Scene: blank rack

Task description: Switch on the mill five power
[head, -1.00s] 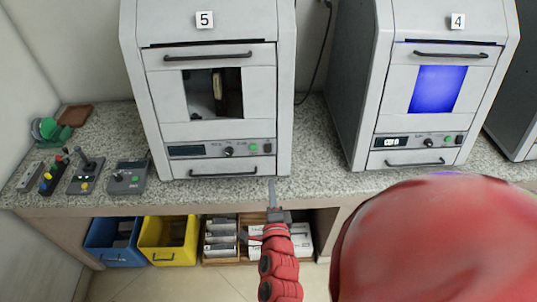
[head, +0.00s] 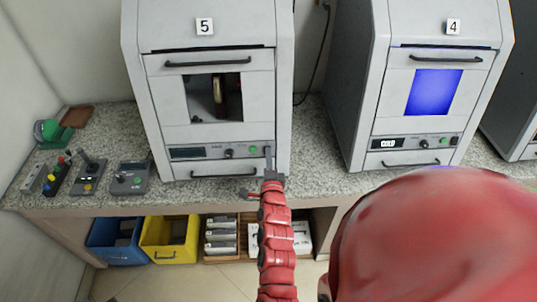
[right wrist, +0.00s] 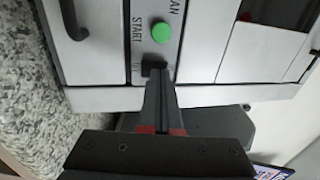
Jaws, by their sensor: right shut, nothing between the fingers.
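Mill five (head: 215,100) is the light grey machine labelled 5 in the head view. Its control panel has a dark, unlit display (head: 187,153), a knob (head: 229,153) and a green START button (right wrist: 161,32). A small black switch (right wrist: 147,70) sits beside that button in the right wrist view. My right gripper (right wrist: 158,76) is shut and empty, its fingertips at the switch and partly covering it; I cannot tell if they touch it. In the head view the right gripper (head: 267,152) hides the switch. My left gripper is not in view.
Mill four (head: 361,100) stands to the right with a lit display and a blue glowing window. Control boxes (head: 90,178) stand on the counter (head: 215,188) at left. Blue (head: 97,240) and yellow (head: 150,246) bins sit below. The mill's lower handle (head: 222,177) sticks out near my gripper.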

